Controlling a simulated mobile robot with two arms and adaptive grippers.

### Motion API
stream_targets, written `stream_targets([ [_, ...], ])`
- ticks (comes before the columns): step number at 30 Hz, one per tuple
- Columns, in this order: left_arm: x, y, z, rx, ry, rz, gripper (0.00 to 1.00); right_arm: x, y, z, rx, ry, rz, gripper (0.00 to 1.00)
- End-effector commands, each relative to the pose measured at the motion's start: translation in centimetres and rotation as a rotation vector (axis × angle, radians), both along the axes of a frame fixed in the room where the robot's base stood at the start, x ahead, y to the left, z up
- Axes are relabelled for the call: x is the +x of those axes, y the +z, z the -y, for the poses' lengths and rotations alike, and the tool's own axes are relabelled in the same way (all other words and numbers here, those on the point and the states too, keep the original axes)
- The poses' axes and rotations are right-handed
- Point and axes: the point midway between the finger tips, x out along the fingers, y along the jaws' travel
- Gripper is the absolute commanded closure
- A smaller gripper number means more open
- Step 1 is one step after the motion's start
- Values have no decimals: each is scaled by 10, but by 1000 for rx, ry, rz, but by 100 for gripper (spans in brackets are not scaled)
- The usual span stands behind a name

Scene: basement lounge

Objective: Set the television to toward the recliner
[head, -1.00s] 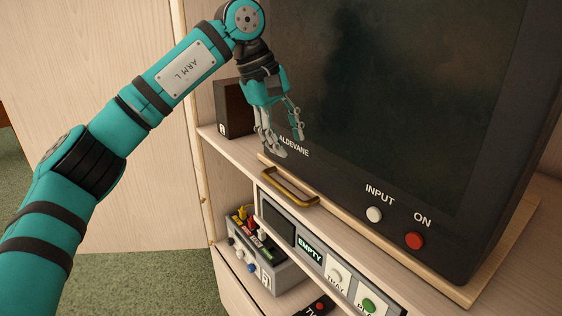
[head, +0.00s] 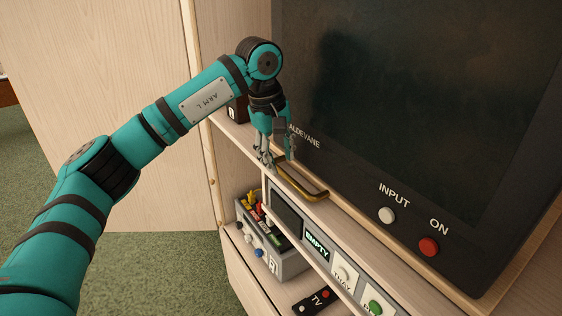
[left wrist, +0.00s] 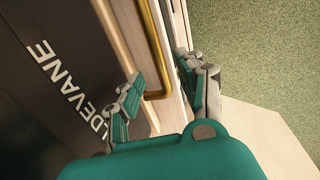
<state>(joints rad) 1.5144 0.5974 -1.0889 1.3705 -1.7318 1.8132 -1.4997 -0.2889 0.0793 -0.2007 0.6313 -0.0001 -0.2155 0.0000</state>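The television (head: 410,90) is a large dark set with ALDEVANE on its bezel, standing on a wooden board in a pale wood cabinet. Its lettered bezel also shows in the left wrist view (left wrist: 50,95). A brass pull handle (head: 318,191) sticks out at the board's front left. My left gripper (head: 278,160) points down at the handle's left end. In the left wrist view, its fingers (left wrist: 160,78) are apart, with the handle (left wrist: 151,40) running between them. I cannot see finger contact. My right gripper is in neither view.
Below are a player panel (head: 317,246) reading EMPTY, a grey switch box (head: 285,264) with coloured plugs, and a TV remote (head: 315,302). A dark speaker-like box (head: 237,110) stands behind my gripper. Green carpet (head: 180,265) lies clear at left.

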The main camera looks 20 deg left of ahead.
Motion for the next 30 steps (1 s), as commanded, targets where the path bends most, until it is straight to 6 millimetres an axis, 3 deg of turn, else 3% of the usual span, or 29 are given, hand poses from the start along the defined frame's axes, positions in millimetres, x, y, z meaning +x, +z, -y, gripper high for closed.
stream_targets([
  [6,4,-24,3,0,0,-1,62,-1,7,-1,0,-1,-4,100],
  [12,4,-30,4,-1,-1,0,62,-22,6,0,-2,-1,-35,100],
  [17,4,-30,4,-1,-1,0,62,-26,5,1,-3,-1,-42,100],
  [26,4,-30,4,0,-1,1,100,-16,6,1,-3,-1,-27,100],
  [30,4,-30,4,0,-1,1,100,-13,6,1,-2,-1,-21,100],
])
